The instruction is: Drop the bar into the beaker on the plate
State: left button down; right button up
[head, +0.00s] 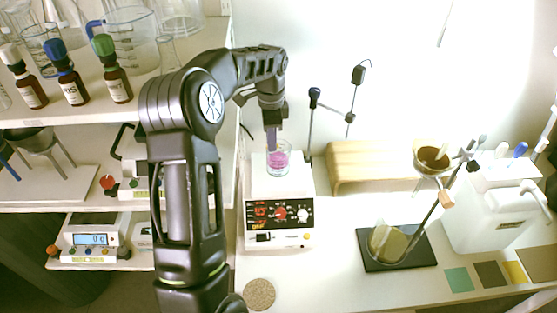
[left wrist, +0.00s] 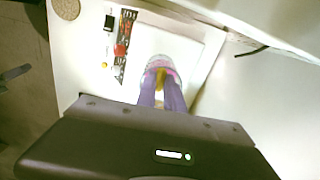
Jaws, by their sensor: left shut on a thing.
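A glass beaker (head: 279,158) with pink liquid stands on the white plate device (head: 264,193), which has a dark control panel. My left gripper (head: 271,147) points down at the beaker, its fingertips at or just inside the rim. In the left wrist view, the two purple fingers of my left gripper (left wrist: 161,90) reach toward the beaker (left wrist: 160,65). A small yellowish thing, apparently the bar (left wrist: 161,77), shows between them; the fingers are shut on it. In the head view the bar cannot be made out. My right gripper is not in view.
Shelves with brown bottles (head: 117,82), glassware and a scale (head: 90,239) stand at left. Behind the plate device are a thin stand (head: 311,130) and a wooden block (head: 372,165).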

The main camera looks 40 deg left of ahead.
pick_arm(q)
jog(key=c, duration=1.4)
grip_release()
jog(key=shift+o, duration=0.2)
notch_tip(320, 180, up, 8)
jog(key=shift+f+b, duration=0.1)
jog(key=shift+b, duration=0.55)
